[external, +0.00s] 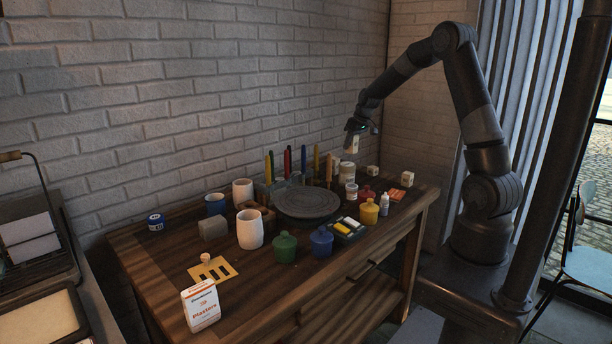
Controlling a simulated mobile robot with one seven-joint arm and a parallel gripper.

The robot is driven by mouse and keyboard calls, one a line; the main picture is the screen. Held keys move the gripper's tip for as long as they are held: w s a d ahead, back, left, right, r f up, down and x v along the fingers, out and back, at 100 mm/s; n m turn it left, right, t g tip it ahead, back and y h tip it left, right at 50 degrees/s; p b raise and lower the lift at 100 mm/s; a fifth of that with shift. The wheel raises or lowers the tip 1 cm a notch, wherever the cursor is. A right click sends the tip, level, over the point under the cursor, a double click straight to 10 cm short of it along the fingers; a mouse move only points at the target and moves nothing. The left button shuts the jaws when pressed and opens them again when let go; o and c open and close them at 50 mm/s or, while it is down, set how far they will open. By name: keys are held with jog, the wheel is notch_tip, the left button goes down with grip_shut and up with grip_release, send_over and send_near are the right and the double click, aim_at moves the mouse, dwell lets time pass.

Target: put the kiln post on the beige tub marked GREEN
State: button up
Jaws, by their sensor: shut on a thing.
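My gripper (354,131) is above the back right part of the table, pointing down. It is shut on a small pale block (352,146), which looks like the kiln post. The block hangs below the fingers, in front of the wall. Below it on the table stand a pale tub (346,172) and a smaller whitish pot (351,191). I cannot read a GREEN marking on either, so I cannot tell which is the beige tub. The block appears apart from both, though its exact height is hard to judge.
Two small pale blocks (373,171) (407,180) stand at the back right. A dark turntable (307,204) is left of the tubs. Red (366,194), yellow (369,212), blue (321,241) and green (285,247) jars stand nearby. Upright coloured tools (303,159) stand behind the turntable.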

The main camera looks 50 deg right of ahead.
aim_at(347, 152)
jog(key=shift+w+a+f, duration=0.5)
jog(key=shift+w, duration=0.05)
jog(key=shift+f, duration=1.95)
jog(key=shift+f, duration=0.1)
jog(key=o, duration=1.1)
jog(key=shift+f, duration=0.1)
jog(key=shift+o, duration=0.2)
